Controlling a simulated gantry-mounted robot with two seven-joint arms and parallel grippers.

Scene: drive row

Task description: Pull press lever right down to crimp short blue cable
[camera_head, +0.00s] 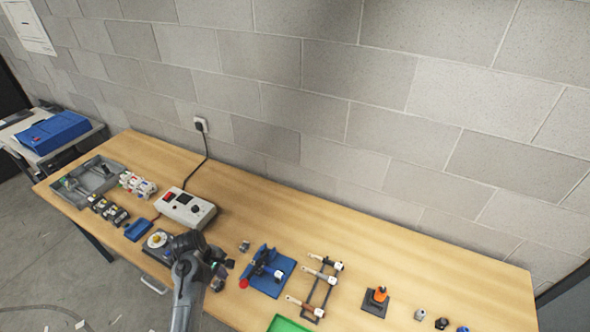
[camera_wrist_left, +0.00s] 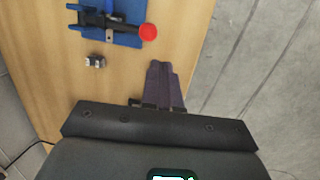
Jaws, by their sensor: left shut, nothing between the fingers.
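In the left wrist view the blue base (camera_wrist_left: 127,39) is at the top, and the red knob (camera_wrist_left: 147,32) sticks out to the right. My left gripper (camera_head: 224,272) is left of the press, apart from the knob. Its fingers (camera_wrist_left: 163,85) are together and empty over the table's edge. I cannot make out a short blue cable. My right gripper is not in view.
A rack (camera_head: 318,291) stands right of the press, with a green tray (camera_head: 288,324) in front. A grey power box (camera_head: 186,208) stands behind left.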

